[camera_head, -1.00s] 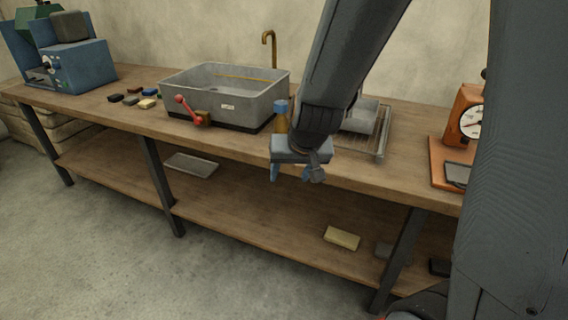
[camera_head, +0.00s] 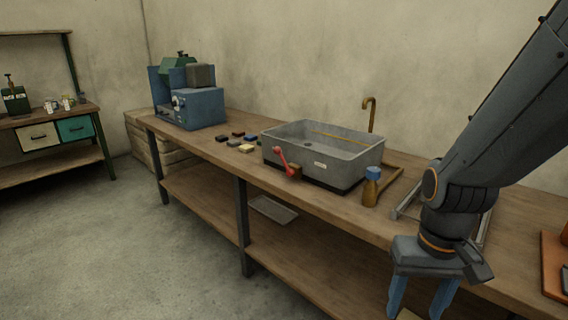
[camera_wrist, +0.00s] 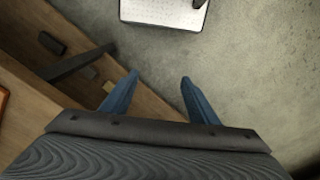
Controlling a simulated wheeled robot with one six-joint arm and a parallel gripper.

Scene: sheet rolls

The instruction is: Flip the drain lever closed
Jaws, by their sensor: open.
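The red drain lever (camera_head: 283,160) is on the front of the grey sink basin (camera_head: 345,146), near its left end, tilted up and to the left from a brown valve body (camera_head: 294,170). My gripper (camera_head: 418,308) is open and empty, pointing down at the front edge of the bench, well right of the lever and nearer the camera. In the wrist view its two blue fingers (camera_wrist: 158,82) are spread over the floor and lower shelf. The lever does not show in the wrist view.
A blue-capped bottle (camera_head: 371,187) stands right of the basin. Several small blocks (camera_head: 246,148) and a blue machine (camera_head: 190,100) are to the left. A brass faucet (camera_head: 370,112) rises behind.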

